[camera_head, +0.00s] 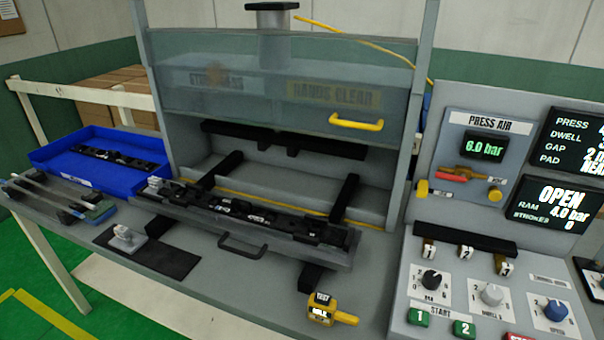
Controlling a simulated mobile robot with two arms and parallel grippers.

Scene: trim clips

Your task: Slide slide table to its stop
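The slide table (310,251) is a long grey tray on dark rails (345,198) in front of the press opening. It carries a dark trim part (255,212) with several clips along it. A dark loop handle (243,247) sticks out from its front edge. The slide table sits forward of the press, not under the ram. Its stop cannot be made out. Neither of my grippers is in view.
A clear guard with a yellow handle (356,121) hangs raised above the press opening. A blue bin (55,158) stands at the left. A yellow tool (330,310) lies at the front. The control panel (490,290) is at the right.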

